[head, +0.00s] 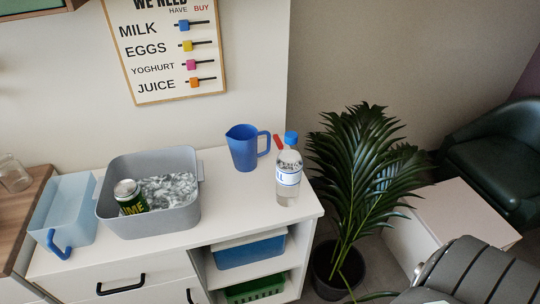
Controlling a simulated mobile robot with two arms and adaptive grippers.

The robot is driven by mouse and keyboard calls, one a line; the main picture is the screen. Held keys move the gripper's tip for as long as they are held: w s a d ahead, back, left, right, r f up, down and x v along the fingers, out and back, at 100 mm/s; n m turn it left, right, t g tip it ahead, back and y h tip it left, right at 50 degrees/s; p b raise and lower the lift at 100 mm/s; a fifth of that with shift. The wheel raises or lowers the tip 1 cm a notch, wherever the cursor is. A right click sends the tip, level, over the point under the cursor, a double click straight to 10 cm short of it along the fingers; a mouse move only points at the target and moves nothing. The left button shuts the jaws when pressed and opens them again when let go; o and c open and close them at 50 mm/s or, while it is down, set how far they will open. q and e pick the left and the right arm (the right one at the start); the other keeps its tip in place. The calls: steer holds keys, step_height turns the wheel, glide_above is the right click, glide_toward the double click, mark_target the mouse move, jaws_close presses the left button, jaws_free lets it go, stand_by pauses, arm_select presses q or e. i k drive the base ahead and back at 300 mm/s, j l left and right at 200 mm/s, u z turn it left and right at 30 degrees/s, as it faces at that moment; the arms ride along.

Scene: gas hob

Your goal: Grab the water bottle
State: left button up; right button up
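The water bottle (288,172) stands upright near the right end of the white counter (240,212). It is clear, with a blue cap and a white-and-blue label. A blue jug (242,148) stands to its left and a little behind it, with its handle towards the bottle. Neither of my grippers shows in the head view.
A grey tub (185,220) holds a green can (130,197) and what looks like ice. A light-blue container (75,210) stands left of it. A small red item shows behind the bottle. A potted plant (350,190) stands close to the counter's right end.

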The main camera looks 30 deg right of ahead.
mark_target(289, 161)
steer(key=l+z, duration=0.2)
steer(key=z, duration=1.35)
steer(key=i+l+z, duration=0.2)
steer(key=l, duration=0.3)
steer(key=j, duration=0.75)
